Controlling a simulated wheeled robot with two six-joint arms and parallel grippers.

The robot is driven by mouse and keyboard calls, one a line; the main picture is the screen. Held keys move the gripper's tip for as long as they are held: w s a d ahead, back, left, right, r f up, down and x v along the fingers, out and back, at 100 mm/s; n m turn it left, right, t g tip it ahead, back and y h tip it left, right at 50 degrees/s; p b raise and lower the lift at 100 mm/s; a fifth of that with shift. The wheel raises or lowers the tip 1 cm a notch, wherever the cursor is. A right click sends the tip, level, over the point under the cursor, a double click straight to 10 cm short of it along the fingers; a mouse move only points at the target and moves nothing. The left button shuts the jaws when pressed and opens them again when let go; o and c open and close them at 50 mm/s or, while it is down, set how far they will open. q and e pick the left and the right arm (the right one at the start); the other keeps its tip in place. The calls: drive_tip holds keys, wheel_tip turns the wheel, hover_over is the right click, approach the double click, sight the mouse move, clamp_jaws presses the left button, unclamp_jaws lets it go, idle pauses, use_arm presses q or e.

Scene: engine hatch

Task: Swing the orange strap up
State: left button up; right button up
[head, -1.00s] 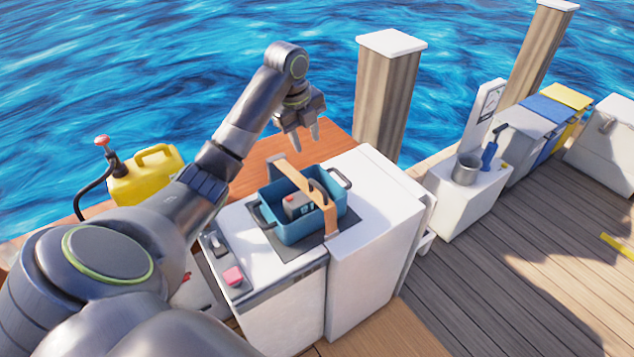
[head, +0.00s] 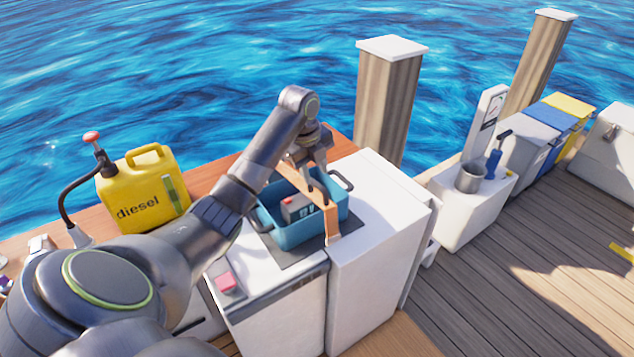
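The orange strap (head: 332,217) is a flat tan-orange band. It arches over a blue tub (head: 299,232) that holds a grey battery-like block (head: 296,208) with a red cap. Its near end runs down to the white top at the tub's right side. My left gripper (head: 308,164) points down at the strap's far upper part, above the tub's back rim. Its fingers look apart, one on each side of the strap. Whether they touch it I cannot tell. The strap's far end is hidden behind the gripper. My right gripper is not in view.
The tub sits on a dark mat on a white cabinet (head: 385,215). A pink-red button (head: 226,281) is at its front left. A yellow diesel can (head: 142,203) stands at left. A wooden post (head: 385,110) rises behind.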

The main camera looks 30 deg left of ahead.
sight(317, 184)
use_arm(q)
drive_tip(key=shift+w+d+f, duration=0.1)
drive_tip(key=shift+w+f, duration=0.1)
drive_tip(key=shift+f, duration=0.85)
drive_tip(key=shift+w+f, duration=0.15)
drive_tip(key=shift+f, duration=0.9)
drive_tip(key=shift+c, duration=0.4)
clamp_jaws()
